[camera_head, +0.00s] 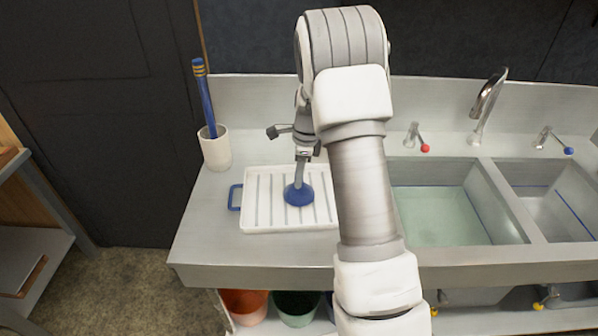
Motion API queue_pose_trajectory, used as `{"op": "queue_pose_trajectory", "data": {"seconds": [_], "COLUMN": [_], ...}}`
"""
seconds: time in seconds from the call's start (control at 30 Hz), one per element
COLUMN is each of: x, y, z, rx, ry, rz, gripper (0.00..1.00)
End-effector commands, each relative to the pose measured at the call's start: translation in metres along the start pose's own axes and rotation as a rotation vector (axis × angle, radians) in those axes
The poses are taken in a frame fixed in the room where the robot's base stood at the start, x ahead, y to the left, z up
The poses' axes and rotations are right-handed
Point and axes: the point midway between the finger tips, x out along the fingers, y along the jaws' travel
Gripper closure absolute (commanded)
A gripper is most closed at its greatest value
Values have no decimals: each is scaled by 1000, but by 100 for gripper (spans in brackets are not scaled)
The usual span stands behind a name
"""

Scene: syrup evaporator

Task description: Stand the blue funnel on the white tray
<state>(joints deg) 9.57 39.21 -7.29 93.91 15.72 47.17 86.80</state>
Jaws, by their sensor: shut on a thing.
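The white tray (257,226) lies on the left part of the steel counter. It has ridges and a blue handle at its left side. The blue funnel (299,196) is at the middle of the tray, wide end down. I cannot tell whether its rim touches the tray or hovers just above. My gripper (301,172) is directly above the funnel, pointing down, and shut on its upper part. The gripper hides the funnel's top, and my arm hides the tray's right edge.
A white cup (216,151) with a blue stick (206,101) stands behind the tray at left. Two sink basins (441,215) and a tap (485,108) are at right. Bare counter (196,228) lies left of the tray. Buckets (245,305) stand below.

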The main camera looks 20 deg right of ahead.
Motion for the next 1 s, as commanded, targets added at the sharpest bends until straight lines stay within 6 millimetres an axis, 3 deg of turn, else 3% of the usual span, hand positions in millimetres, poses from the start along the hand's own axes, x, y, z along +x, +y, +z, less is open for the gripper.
{"op": "queue_pose_trajectory", "data": {"seconds": [1.0], "x": [12], "y": [0], "z": [-2], "rx": [-1], "ry": [0], "rz": [-1], "gripper": [100]}}
